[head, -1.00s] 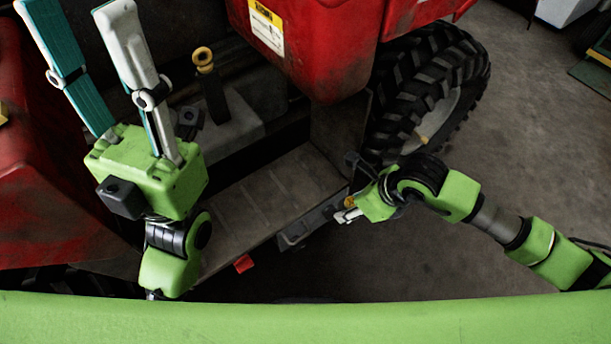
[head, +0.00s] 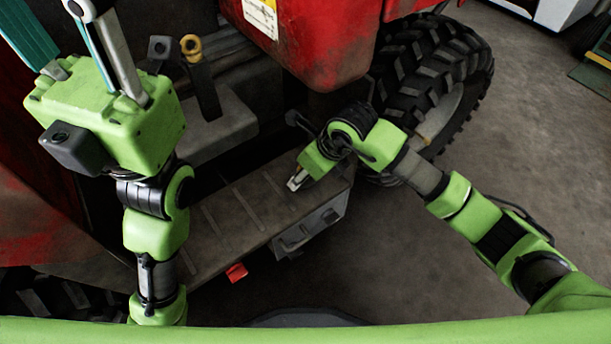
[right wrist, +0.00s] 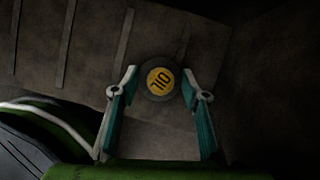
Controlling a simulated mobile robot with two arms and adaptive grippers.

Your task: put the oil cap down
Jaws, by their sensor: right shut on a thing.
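The oil cap (right wrist: 160,82), a dark round cap with a yellow face marked OIL, sits between the fingertips of my right gripper in the right wrist view. My right gripper (head: 296,183) is shut on it, over the outer end of the ridged grey step (head: 232,213) of the red vehicle. The cap is not clearly visible in the head view. I cannot tell whether it touches the step. My left gripper (head: 62,30) is at the upper left with its two fingers spread apart, empty, pointing up, its tips partly out of frame.
A large black tyre (head: 440,85) stands right of the step, under the red bodywork (head: 320,45). A lever with a yellow knob (head: 191,46) rises behind the step. A small red piece (head: 237,272) is at the step's front edge. Most of the step's top is bare.

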